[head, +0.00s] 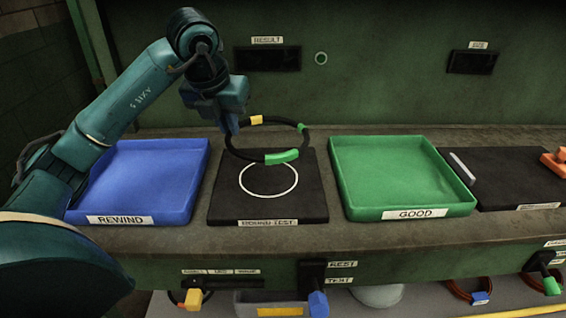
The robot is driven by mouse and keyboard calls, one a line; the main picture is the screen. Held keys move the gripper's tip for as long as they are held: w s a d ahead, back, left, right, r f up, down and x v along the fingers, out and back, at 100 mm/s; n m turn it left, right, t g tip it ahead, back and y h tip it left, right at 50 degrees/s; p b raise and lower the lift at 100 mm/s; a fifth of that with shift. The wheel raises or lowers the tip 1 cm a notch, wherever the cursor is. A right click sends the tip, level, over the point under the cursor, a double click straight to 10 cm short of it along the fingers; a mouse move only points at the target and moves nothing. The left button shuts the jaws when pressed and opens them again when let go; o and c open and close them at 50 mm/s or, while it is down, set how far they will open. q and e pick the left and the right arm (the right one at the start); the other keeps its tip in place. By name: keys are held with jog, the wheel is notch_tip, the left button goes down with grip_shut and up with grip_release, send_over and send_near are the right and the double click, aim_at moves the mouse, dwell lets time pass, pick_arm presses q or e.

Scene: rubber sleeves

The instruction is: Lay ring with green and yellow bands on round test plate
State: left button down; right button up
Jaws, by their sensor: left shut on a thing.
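A black ring (247,155) with green and yellow bands is in the air over the round test plate (225,205). One yellow band shows at its far left, a large green band at its near side and a small green band at its right. My left gripper (232,126) is shut on the ring's left rim. The plate is a flat black square with a white circle drawn on it. The circle shows below and through the ring, and the ring looks slightly tilted. My right gripper is not in view.
An empty blue REWIND tray (143,218) stands left of the plate and an empty green GOOD tray (410,212) right of it. Another black plate (510,185) and an orange fixture (555,160) lie far right. Levers (317,300) hang below the bench's front edge.

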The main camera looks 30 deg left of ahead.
aim_at(236, 172)
pick_arm(q)
jog(key=shift+w+a+f, duration=0.1)
jog(key=shift+w+f, duration=0.05)
jog(key=shift+f, duration=0.15)
jog(key=f, duration=0.4)
jog(key=shift+s, duration=0.3)
notch_tip(236, 172, down, 5)
jog(key=shift+w, duration=0.1)
jog(key=c, duration=1.5)
grip_release()
